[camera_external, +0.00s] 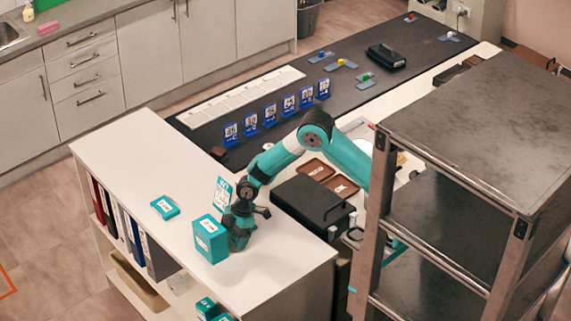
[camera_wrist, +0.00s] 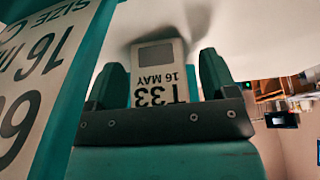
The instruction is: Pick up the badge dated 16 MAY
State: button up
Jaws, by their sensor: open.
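The badge (camera_wrist: 160,65) is white with a grey square and reads "T33" and "16 MAY", upside down in the wrist view. It shows between the two teal fingers of my gripper (camera_wrist: 163,78), with gaps at its sides. My gripper (camera_external: 240,226) is open, low over the white counter beside a teal box (camera_external: 210,240) in the external view. I cannot make out the badge there. A large teal-edged label (camera_wrist: 35,75) with "SIZE" and a partial "16 M" stands close at the left of the wrist view.
A teal-and-white card (camera_external: 222,192) stands behind the box. A small teal packet (camera_external: 165,207) lies farther left on the white counter (camera_external: 130,160).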

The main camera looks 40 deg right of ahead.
jog(key=c, duration=1.1)
jog(key=shift+o, duration=0.2)
